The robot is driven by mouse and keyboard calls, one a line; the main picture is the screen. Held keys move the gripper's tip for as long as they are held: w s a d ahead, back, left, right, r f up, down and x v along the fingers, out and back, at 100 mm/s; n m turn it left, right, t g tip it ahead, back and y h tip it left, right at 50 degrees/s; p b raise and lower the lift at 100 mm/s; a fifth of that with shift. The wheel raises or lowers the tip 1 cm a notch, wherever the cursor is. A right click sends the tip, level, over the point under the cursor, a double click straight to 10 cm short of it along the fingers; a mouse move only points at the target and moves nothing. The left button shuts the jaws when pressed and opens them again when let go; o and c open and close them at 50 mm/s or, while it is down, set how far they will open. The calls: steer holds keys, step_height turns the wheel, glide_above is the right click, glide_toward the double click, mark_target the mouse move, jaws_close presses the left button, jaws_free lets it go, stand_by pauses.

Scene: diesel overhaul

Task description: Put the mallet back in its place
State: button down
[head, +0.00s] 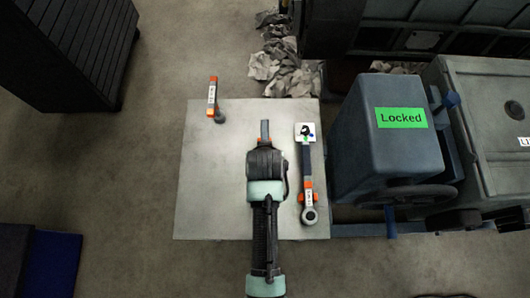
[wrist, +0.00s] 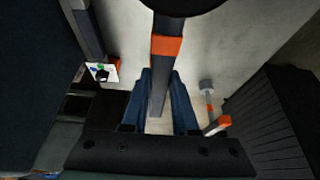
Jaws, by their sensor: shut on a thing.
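In the wrist view, my gripper (wrist: 162,78) is shut on the handle of the mallet (wrist: 167,46), between two blue fingers. The mallet has a dark handle with an orange band and a black round head, cut off at the top edge. In the head view, my gripper (head: 265,150) is over the middle of the light grey tabletop (head: 215,185). Only a short end of the mallet's handle (head: 264,129) shows beyond it; the rest is hidden under my arm. I cannot tell how far the mallet is above the surface.
A small hammer with an orange grip (head: 212,92) is at the table's back left. A ratchet wrench (head: 308,190) lies at the right, below a white marked tag (head: 305,132). A blue-grey machine marked "Locked" (head: 375,140) stands close to the right edge.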

steer(key=shift+w+f+b, duration=0.15)
steer(key=shift+f+b, duration=3.25)
steer(key=shift+b, duration=0.35)
steer(key=shift+f, duration=0.4)
steer(key=shift+p, duration=0.4)
steer(key=shift+f, duration=0.15)
steer(key=shift+f+b, duration=0.75)
steer(key=shift+f, duration=0.2)
steer(key=c, duration=0.6)
jaws_free()
